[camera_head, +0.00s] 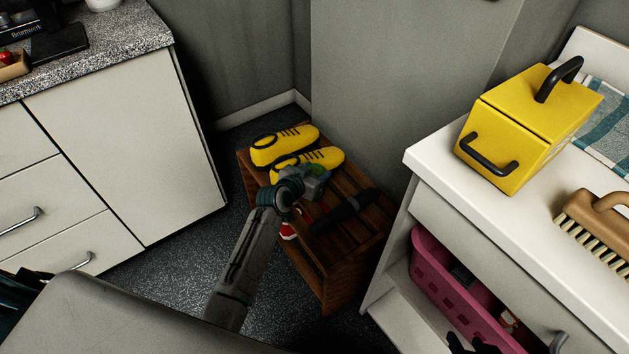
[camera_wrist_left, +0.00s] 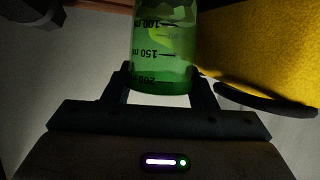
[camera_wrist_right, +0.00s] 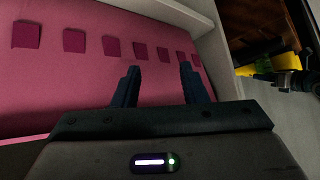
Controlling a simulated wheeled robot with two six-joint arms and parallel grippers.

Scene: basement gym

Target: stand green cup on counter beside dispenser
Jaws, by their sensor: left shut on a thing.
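The green cup (camera_wrist_left: 163,45) is see-through with millilitre marks. It sits between the fingers of my left gripper (camera_wrist_left: 162,84), which is shut on it. In the head view, my left gripper (camera_head: 314,180) is over a brown wooden crate, beside yellow shoes, and a little of the green cup (camera_head: 319,170) shows there. I cannot tell whether the cup touches the crate. My right gripper (camera_wrist_right: 158,84) is open and empty, in front of a pink basket. The speckled counter (camera_head: 110,48) is at the upper left. I cannot make out a dispenser for certain.
Yellow shoes (camera_head: 285,147) and a dark-handled thing (camera_head: 343,212) lie on the slatted crate (camera_head: 325,265). A black thing lettered Brunwerk (camera_head: 22,32) stands on the counter. At right, a white cabinet carries a yellow box (camera_head: 520,120) and a brush (camera_head: 595,222). The pink basket (camera_head: 455,300) is below.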

